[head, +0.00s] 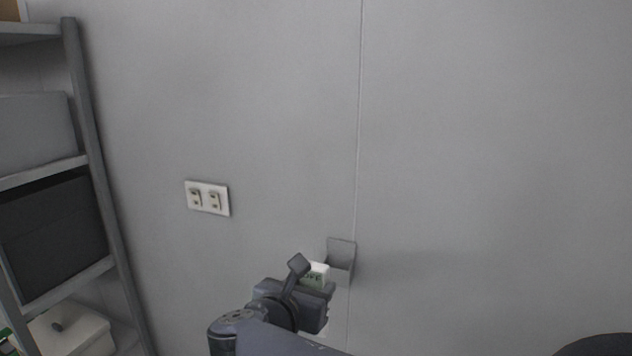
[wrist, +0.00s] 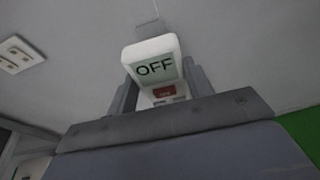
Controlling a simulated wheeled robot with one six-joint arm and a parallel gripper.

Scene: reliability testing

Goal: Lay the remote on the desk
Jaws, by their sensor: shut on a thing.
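The remote (head: 319,269) is a small white unit with a greenish display. In the wrist view the remote (wrist: 157,48) faces the camera, its display reads "OFF", and a red button shows below it. My gripper (head: 311,277) is shut on the remote, with one finger on each side in the wrist view (wrist: 160,82). The remote is close to a grey wall holder (head: 341,252). I cannot tell whether the two touch. No desk can be made out in either view.
A grey shelf rack (head: 92,140) with boxes stands at the left. A wall outlet (head: 207,198) is left of the holder. A dark rounded thing (head: 600,346) shows at the bottom right. Something green (wrist: 301,128) is at the right in the wrist view. The wall is otherwise bare.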

